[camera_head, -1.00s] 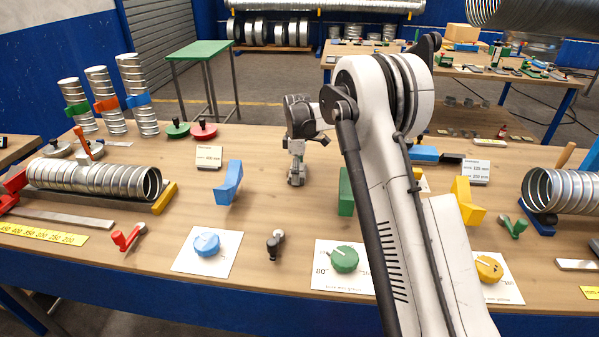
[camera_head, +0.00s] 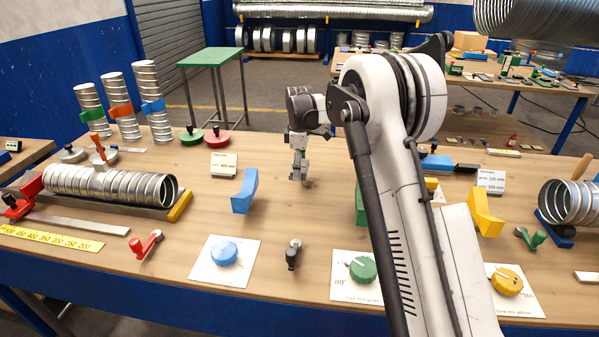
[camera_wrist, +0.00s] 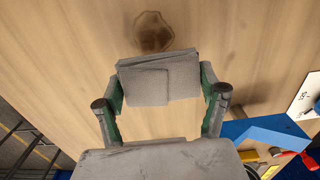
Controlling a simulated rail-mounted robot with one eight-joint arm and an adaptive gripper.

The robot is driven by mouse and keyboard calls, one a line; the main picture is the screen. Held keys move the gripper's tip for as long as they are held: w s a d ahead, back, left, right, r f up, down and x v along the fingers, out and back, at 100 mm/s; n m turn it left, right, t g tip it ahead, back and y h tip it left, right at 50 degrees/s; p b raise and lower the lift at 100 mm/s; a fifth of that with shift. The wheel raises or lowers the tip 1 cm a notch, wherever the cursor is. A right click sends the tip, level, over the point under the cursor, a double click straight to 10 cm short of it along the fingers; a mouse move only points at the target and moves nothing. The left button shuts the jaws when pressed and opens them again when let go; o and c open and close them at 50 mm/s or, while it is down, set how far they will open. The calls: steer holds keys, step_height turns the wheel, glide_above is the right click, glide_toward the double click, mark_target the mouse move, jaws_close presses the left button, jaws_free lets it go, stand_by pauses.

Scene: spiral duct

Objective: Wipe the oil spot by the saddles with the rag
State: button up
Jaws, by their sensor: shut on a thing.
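In the wrist view my gripper (camera_wrist: 162,104) is shut on a folded grey rag (camera_wrist: 158,82), held between its two green-padded fingers. The brown oil spot (camera_wrist: 153,32) lies on the wooden bench just beyond the rag's upper edge and looks uncovered. In the head view my gripper (camera_head: 299,172) points down, low over the bench; I cannot tell whether the rag touches the wood. The blue saddle (camera_head: 244,190) stands left of it and also shows in the wrist view (camera_wrist: 268,130). The green saddle (camera_head: 361,204), partly hidden by my arm, and the yellow saddle (camera_head: 485,213) are to the right.
A spiral duct (camera_head: 110,184) lies at the left and another duct (camera_head: 570,202) at the right. Dial cards with blue (camera_head: 223,253), green (camera_head: 362,269) and yellow knobs line the front. The wood around my gripper is mostly clear.

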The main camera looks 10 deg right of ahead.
steer(key=shift+r+p, duration=0.5)
steer(key=shift+r, duration=1.1)
steer(key=shift+d, duration=0.15)
